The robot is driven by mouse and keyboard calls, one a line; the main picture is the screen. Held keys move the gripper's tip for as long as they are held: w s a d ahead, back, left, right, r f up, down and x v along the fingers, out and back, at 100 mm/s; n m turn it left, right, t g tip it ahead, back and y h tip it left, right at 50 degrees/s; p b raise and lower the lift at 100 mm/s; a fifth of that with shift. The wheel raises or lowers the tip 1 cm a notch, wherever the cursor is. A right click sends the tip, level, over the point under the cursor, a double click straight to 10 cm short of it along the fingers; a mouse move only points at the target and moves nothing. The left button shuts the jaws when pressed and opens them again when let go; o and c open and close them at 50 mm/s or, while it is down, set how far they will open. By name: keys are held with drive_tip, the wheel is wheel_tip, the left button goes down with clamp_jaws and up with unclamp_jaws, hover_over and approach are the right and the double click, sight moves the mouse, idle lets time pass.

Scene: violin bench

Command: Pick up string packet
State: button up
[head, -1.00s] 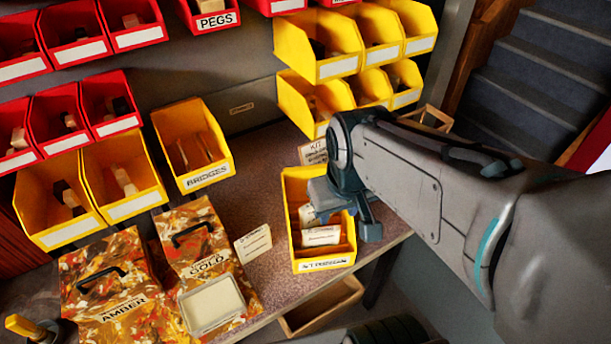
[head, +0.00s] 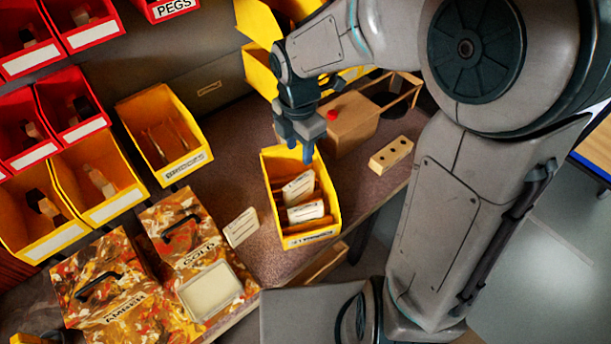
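The yellow strings bin (head: 327,229) stands on the bench, its front label only partly legible. Pale string packets stand tilted inside it, one toward the back (head: 298,188) and one toward the front (head: 305,212). Another pale packet-like card (head: 241,227) is on the bench left of the bin, beside the gold case. My gripper (head: 298,148) points down at the bin's back edge, above and behind the packets. Its fingers look apart, with nothing seen between them. The fingertips' exact height over the bin is hard to judge.
A wooden box (head: 350,125) and a drilled wooden block (head: 391,155) are right of the bin. The bridges bin (head: 185,165), gold case (head: 190,250) and amber case (head: 110,290) are left. An open drawer (head: 322,262) is below the bench edge.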

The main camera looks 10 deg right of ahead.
sight(298, 180)
wheel_tip(298, 180, down, 9)
drive_tip(key=shift+r+b, duration=0.1)
drive_tip(key=shift+b, duration=0.4)
drive_tip(key=f, duration=0.5)
drive_tip(key=shift+w+a, duration=0.15)
drive_tip(key=shift+a, duration=0.05)
clamp_jaws()
